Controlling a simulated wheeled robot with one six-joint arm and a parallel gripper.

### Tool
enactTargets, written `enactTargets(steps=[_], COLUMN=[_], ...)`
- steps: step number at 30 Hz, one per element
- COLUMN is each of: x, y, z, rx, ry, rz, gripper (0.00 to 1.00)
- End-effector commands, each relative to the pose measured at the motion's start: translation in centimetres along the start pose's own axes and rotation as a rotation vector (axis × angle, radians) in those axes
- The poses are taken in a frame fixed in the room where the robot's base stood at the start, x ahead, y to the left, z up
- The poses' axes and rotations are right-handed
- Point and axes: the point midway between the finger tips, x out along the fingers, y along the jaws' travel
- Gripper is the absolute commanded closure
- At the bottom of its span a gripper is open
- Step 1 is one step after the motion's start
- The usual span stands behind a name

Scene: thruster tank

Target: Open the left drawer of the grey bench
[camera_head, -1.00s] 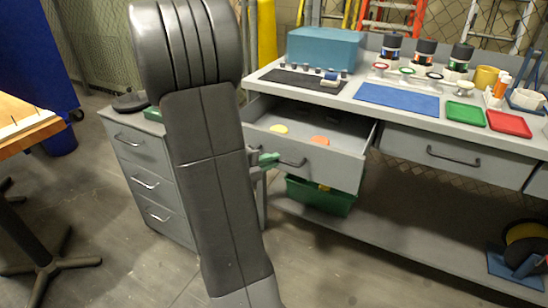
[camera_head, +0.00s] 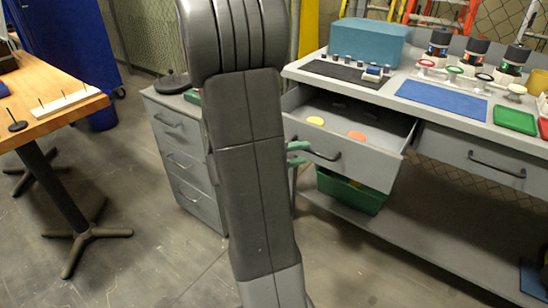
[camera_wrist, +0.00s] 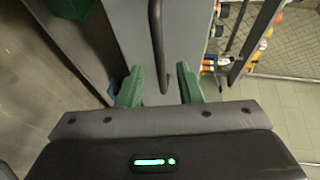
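The left drawer (camera_head: 345,158) of the grey bench (camera_head: 455,118) is pulled out, its inside showing in the head view. A yellow disc (camera_head: 315,120) and an orange disc (camera_head: 356,135) lie in it. Its dark bar handle (camera_head: 319,150) is on the front. My gripper (camera_head: 298,152) is at the handle's left end, partly hidden behind my arm. In the wrist view my gripper (camera_wrist: 159,86) has its green fingers apart, with the handle (camera_wrist: 157,45) between them and gaps visible on both sides.
A closed right drawer (camera_head: 480,160) is beside it. A green bin (camera_head: 352,190) sits on the lower shelf under the open drawer. A grey drawer cabinet (camera_head: 185,160) stands left of the bench. A wooden table (camera_head: 60,115) is at far left. Floor between table and cabinet is clear.

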Motion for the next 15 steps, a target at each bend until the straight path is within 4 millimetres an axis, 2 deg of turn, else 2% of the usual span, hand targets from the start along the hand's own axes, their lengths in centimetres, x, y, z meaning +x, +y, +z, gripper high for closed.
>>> enactTargets(steps=[9, 15], x=[-6.2, -9.5], y=[-0.2, -0.1], z=[0.1, 0.0], rx=[-0.001, -0.001], ry=[-0.005, -0.004], rz=[0.000, 0.000], gripper=[0.68, 0.68])
